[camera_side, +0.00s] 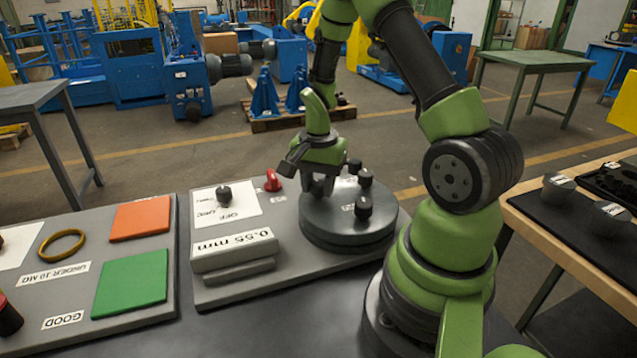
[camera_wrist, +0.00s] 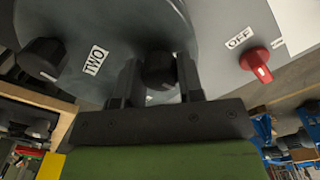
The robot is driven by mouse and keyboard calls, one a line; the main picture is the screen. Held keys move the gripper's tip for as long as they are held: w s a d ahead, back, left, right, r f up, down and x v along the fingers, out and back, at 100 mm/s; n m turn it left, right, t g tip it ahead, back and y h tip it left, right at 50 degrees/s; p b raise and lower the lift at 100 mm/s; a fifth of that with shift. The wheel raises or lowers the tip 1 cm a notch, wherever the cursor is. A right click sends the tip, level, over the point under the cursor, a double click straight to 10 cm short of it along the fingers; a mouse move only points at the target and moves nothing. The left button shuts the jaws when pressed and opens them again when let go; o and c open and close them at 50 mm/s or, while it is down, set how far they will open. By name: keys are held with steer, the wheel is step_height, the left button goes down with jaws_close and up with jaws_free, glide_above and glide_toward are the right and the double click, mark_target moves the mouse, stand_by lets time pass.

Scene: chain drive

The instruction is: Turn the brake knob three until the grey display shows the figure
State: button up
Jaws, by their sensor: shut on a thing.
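The grey display (camera_side: 234,250) stands at the front of the grey panel in the side view and reads 0.55 mm. A dark round disc (camera_side: 345,235) beside it carries several black knobs. My gripper (camera_side: 318,188) points down over the left part of the disc. In the wrist view its fingers (camera_wrist: 159,76) are closed on either side of a black knob (camera_wrist: 158,68), which I take for brake knob three. A whitish label by it is mostly hidden. Another black knob (camera_wrist: 40,58) stands apart at left, near a label reading TWO.
A red knob (camera_side: 272,181) and a black switch (camera_side: 224,196) marked OFF stand behind the display. Other black knobs (camera_side: 363,207) rise close to my gripper on the right. The left panel holds orange (camera_side: 140,220) and green (camera_side: 131,284) pads and a ring (camera_side: 62,245).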

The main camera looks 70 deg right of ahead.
mark_target(318, 183)
steer(key=n, duration=0.5)
steer(key=shift+n, duration=0.3)
steer(key=n, duration=0.5)
stand_by(0.4)
steer(key=o, duration=0.9)
step_height(318, 183, up, 10)
